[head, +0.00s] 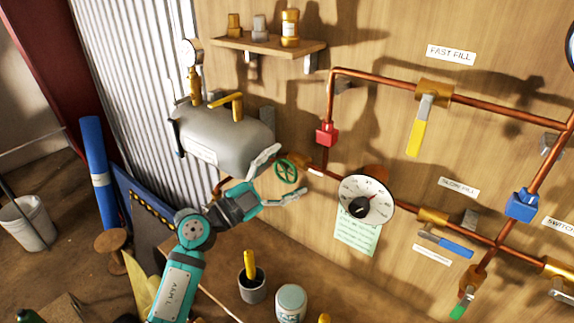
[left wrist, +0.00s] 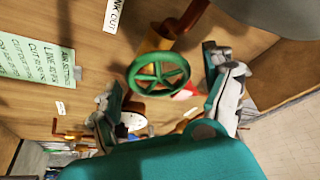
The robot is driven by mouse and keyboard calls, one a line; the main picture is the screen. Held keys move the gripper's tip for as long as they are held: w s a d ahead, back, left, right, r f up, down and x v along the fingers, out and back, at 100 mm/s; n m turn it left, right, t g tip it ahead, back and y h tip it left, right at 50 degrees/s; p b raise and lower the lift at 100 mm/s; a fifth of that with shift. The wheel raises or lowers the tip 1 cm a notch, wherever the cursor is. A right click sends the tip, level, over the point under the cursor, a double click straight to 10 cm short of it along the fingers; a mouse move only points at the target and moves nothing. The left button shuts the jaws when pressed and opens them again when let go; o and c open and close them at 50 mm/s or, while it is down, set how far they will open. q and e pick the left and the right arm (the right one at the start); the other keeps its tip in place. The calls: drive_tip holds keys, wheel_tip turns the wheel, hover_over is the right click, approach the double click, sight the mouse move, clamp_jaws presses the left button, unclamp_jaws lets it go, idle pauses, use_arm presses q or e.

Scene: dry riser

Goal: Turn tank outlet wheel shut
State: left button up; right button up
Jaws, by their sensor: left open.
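The green outlet wheel (head: 286,165) is a small spoked handwheel on the pipe right of the grey tank (head: 222,138). In the left wrist view, the wheel (left wrist: 158,56) faces me, mounted on a brass valve body (left wrist: 180,38). My left gripper (head: 285,176) is open, with one finger above and one below the wheel in the head view. In the left wrist view its fingers stand on both sides of the wheel, and I see no clear contact. How deep the wheel sits between them cannot be told. My right gripper is not in view.
A round gauge (head: 366,199) and copper pipes with a yellow lever (head: 416,138) and blue lever (head: 446,245) are right of the wheel. A shelf (head: 268,45) is above the tank. A cup (head: 252,290) and white jar (head: 291,303) stand on the bench below.

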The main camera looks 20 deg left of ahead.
use_arm(q)
drive_tip(key=shift+w+d+r, duration=0.1)
drive_tip(key=shift+w+d, duration=0.15)
drive_tip(key=shift+c, duration=0.4)
